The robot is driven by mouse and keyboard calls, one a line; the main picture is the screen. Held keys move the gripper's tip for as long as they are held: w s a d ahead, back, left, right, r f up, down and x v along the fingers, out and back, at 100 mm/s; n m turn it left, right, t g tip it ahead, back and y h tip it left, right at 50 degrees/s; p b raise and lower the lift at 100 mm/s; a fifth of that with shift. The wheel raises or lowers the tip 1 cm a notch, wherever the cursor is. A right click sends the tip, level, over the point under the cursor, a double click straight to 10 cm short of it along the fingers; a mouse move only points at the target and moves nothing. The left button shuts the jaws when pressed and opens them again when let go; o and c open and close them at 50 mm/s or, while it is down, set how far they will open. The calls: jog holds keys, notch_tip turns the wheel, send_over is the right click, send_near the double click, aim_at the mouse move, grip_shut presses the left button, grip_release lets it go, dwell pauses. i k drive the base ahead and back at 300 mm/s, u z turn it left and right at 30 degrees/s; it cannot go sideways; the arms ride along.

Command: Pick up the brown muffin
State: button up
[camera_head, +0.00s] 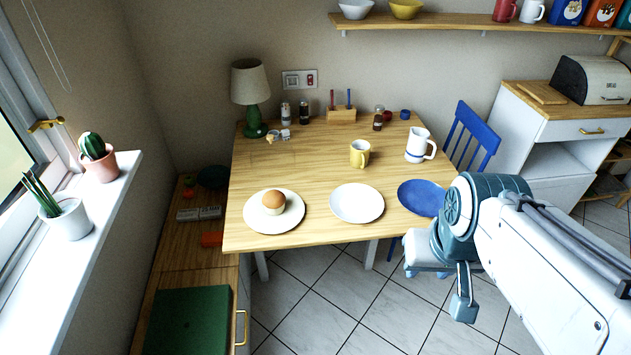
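The brown muffin (273,201) has a rounded brown top and a paler base. It sits upright on a white plate (258,222) at the front left of the wooden table (310,160). My arm comes in from the right, and my gripper (462,305) hangs low in front of the table's right front corner. It is well to the right of the muffin and apart from it. Only part of the gripper shows, so its opening and anything between its fingers cannot be made out.
An empty white plate (357,203) and a blue plate (421,198) stand right of the muffin's plate. A yellow mug (360,153), a white mug (419,145) and a green lamp (252,95) stand farther back. The tabletop behind the muffin is clear.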

aim_at(273, 200)
jog(key=z, duration=0.1)
jog(key=i, duration=1.25)
jog(key=u, duration=0.65)
